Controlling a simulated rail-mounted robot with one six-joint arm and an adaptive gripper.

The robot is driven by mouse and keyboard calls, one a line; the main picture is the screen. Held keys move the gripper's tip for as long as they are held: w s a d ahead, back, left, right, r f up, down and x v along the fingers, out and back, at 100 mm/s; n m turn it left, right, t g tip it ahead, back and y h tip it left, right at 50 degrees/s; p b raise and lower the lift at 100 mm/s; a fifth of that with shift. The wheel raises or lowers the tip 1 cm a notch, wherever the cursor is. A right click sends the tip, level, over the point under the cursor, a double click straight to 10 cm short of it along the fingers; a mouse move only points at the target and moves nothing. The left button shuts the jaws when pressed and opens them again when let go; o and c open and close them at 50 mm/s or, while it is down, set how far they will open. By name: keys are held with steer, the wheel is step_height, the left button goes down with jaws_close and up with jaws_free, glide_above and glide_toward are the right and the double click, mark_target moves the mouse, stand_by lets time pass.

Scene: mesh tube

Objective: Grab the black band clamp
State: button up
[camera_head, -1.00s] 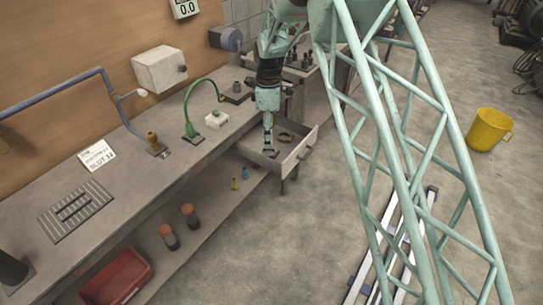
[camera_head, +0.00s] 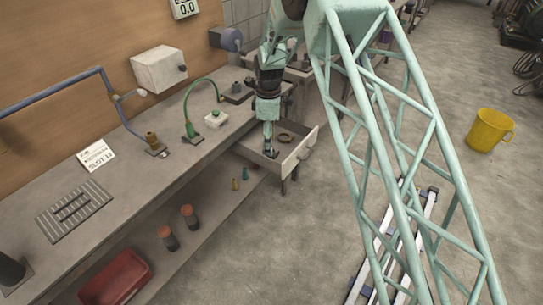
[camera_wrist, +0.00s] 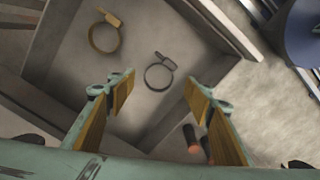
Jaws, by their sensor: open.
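The black band clamp (camera_wrist: 165,62), a small dark ring with a screw housing, lies on the floor of an open drawer (camera_wrist: 205,20) in the wrist view. My gripper (camera_wrist: 160,80) is open and empty above the drawer. Its two yellow-padded fingers stand left and right of the clamp, which shows between the fingertips, apart from them. A brass-coloured band clamp (camera_wrist: 107,17) lies farther up and left in the same drawer. In the head view my gripper (camera_head: 269,150) reaches down into the drawer (camera_head: 300,151); the black clamp cannot be made out clearly there.
The workbench (camera_head: 120,190) runs along the left, with a green hose (camera_head: 188,112) and a white box (camera_head: 160,68). Orange-topped bottles (camera_head: 188,212) and a red bin (camera_head: 118,280) are below. A yellow bucket (camera_head: 488,130) stands on open floor.

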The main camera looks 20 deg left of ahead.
steer(key=shift+w+f+b, duration=0.1)
steer(key=shift+f+b, duration=0.25)
steer(key=shift+f, duration=1.5)
steer(key=shift+c, duration=0.4)
steer(key=c, duration=0.8)
